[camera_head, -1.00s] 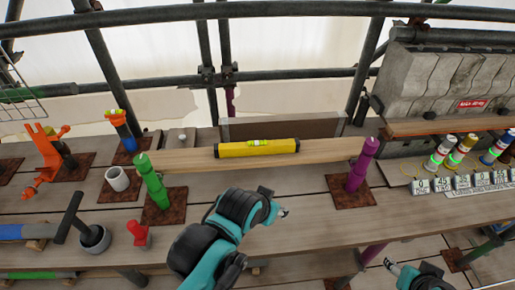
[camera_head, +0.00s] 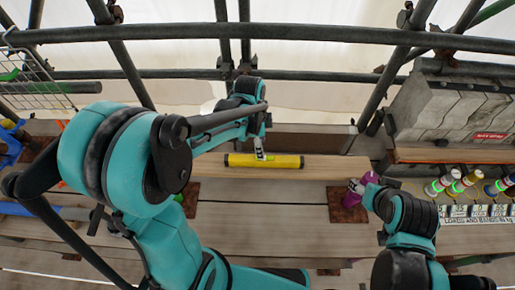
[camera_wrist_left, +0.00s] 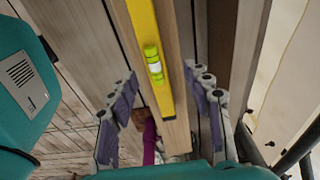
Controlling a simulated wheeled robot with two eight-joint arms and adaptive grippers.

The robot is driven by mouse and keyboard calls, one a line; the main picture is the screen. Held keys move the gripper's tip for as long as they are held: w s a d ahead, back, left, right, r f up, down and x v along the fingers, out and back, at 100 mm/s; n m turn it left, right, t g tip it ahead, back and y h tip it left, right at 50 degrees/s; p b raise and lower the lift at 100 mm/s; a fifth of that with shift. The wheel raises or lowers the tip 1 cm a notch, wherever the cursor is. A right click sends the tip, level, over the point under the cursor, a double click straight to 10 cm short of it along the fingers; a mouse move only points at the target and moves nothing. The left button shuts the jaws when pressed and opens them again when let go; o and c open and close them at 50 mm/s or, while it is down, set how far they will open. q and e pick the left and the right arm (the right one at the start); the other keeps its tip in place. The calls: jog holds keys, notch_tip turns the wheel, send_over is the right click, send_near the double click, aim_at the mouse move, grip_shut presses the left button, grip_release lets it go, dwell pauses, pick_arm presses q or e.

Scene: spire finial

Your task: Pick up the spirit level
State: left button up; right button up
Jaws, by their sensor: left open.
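The yellow spirit level (camera_head: 285,161) lies on a long wooden beam (camera_head: 320,167) and shows a green vial. My left gripper (camera_head: 263,150) is at the level's middle, reaching in from above. In the left wrist view, its two spread finger pairs (camera_wrist_left: 165,115) stand either side of the level (camera_wrist_left: 145,30) and beam, open and empty. The level's lower end lies between them. My right gripper (camera_head: 362,184) is at the purple post (camera_head: 353,198) at the beam's right end; its fingers are too small to tell their state.
My left arm hides much of the bench's left side. Scaffold poles (camera_head: 180,74) run behind the bench. The bench front (camera_head: 270,220) is mostly clear.

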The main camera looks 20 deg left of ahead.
aim_at(264, 161)
pick_arm(q)
jog(key=f, duration=0.2)
jog(key=d+f+b, duration=0.1)
jog(key=f, duration=0.2)
jog(key=f+b, duration=0.1)
jog(key=f, duration=0.1)
jog(key=shift+s+d+f, duration=0.2)
jog(key=shift+s+d, duration=0.1)
grip_shut()
